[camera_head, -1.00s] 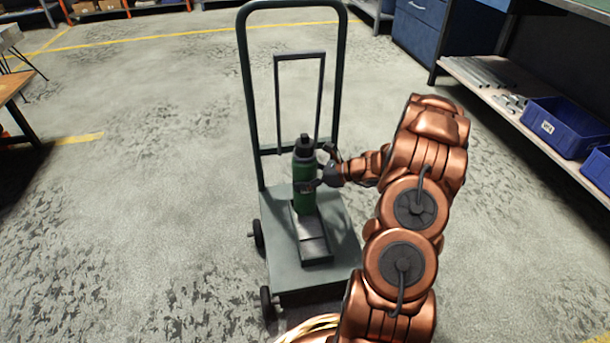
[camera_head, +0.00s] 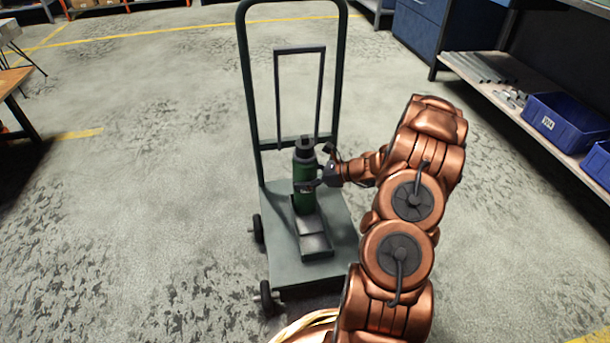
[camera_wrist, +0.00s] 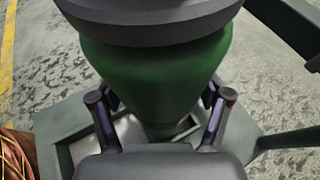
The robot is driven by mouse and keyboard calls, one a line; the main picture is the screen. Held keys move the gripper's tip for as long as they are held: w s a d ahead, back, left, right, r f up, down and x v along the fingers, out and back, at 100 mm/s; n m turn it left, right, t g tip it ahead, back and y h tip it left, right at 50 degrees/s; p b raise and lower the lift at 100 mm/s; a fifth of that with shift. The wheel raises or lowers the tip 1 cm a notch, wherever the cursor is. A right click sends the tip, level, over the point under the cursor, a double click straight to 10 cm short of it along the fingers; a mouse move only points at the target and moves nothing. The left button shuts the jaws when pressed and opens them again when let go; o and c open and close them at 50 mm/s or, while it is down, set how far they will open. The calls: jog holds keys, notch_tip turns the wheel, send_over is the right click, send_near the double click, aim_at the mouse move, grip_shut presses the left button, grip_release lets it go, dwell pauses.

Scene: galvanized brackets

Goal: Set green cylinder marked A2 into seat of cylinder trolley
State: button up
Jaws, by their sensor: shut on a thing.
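The green cylinder (camera_head: 304,185) with a dark cap stands upright over the far part of the seat on the cylinder trolley. My gripper (camera_head: 312,177) is shut around its body from the right. In the wrist view the green cylinder (camera_wrist: 155,80) fills the middle, with my gripper's fingers (camera_wrist: 160,115) on both sides of it. The seat (camera_head: 316,240) is a low rimmed tray on the trolley's grey deck (camera_head: 285,262). The cylinder's base is close to the tray; I cannot tell whether it touches the tray floor. No A2 marking is readable.
The trolley's tall dark handle frame (camera_head: 243,90) and an inner upright frame (camera_head: 278,90) rise behind the cylinder. A shelf with blue bins (camera_head: 565,122) and metal parts stands at the right. A table (camera_head: 14,80) is at the far left. The floor around the trolley is clear.

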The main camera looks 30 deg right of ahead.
jog(key=shift+f, duration=0.3)
jog(key=o, duration=1.5)
jog(key=shift+o, duration=1.4)
jog(key=shift+f, duration=0.1)
jog(key=v, duration=1.2)
jog(key=shift+s, duration=0.1)
